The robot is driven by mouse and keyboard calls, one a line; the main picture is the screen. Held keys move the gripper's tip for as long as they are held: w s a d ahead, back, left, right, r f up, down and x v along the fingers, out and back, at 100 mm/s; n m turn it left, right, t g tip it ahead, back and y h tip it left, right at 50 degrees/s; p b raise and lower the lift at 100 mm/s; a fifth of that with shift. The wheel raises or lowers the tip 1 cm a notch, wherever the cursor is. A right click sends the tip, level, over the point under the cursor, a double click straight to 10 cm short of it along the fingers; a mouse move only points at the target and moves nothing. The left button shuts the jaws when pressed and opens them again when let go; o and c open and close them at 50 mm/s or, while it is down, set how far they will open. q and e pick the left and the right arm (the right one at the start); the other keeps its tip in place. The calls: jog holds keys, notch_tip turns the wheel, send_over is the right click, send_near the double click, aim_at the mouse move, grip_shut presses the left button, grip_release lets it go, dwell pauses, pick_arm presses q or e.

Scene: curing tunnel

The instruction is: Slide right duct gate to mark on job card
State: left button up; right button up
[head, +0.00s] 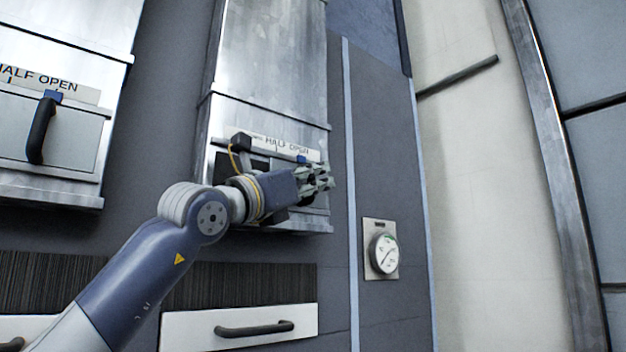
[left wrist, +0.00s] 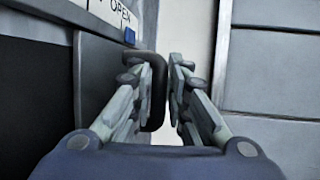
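The right duct gate (head: 315,222) is a grey metal plate low on the right duct. A white scale strip (head: 272,144) reading "HALF OPEN" lies above it, with more text too small to read. A blue pointer (head: 303,159) sits at the strip's lower edge, right of centre; it also shows in the left wrist view (left wrist: 129,37). My left gripper (head: 325,179) is at the gate's front. My right gripper and the job card are not seen.
The left duct gate (head: 75,135) has its own dark handle (head: 41,130) and "HALF OPEN" strip. A round gauge (head: 384,254) is on the wall at right. Below is a white drawer front (head: 180,332) with a dark handle. Space right of the gauge looks clear.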

pick_arm(q)
jog(key=shift+s, duration=0.1)
jog(key=shift+s+a+f, duration=0.15)
jog(key=shift+a+f, duration=0.05)
jog(key=shift+f, duration=0.05)
jog(key=v, duration=1.1)
jog(key=shift+s+a, duration=0.15)
jog(key=shift+s, duration=0.05)
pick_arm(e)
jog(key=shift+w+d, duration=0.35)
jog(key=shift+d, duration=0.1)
pick_arm(q)
jog(key=shift+r, duration=0.1)
